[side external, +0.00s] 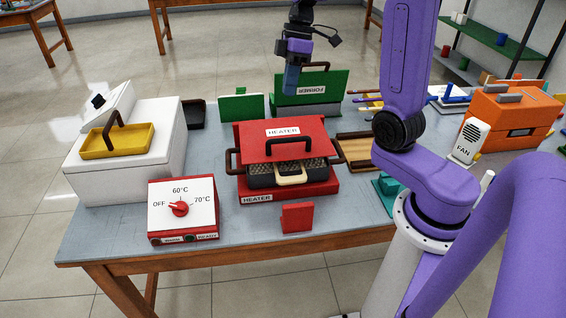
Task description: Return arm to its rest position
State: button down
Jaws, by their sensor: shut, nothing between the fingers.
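My gripper (291,78) hangs in the air above the back of the table, in front of the green former. It points downward and is shut, with nothing seen held in it. My purple arm fills the right side of the view. The red heater (284,139) stands mid-table with its lid raised. A tray of dark grains (262,177) with a cream handle sits in the heater. No eyeglass frame can be made out.
The green former (335,87) stands behind the heater. A control box (181,207) and a white box (168,170) with a yellow tray (117,142) are at left. An orange machine (510,118) and a fan (467,143) are at right. The table's front left (110,235) is clear.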

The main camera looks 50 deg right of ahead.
jog(key=s+a+f+n+h, duration=0.1)
jog(key=s+a, duration=0.5)
jog(key=s, duration=0.6)
jog(key=s+a+f+n+h, duration=0.1)
jog(key=s+a, duration=0.4)
jog(key=s, duration=0.6)
jog(key=shift+s+a+f+n+t+h, duration=0.35)
jog(key=shift+f+h, duration=0.25)
jog(key=shift+f, duration=0.5)
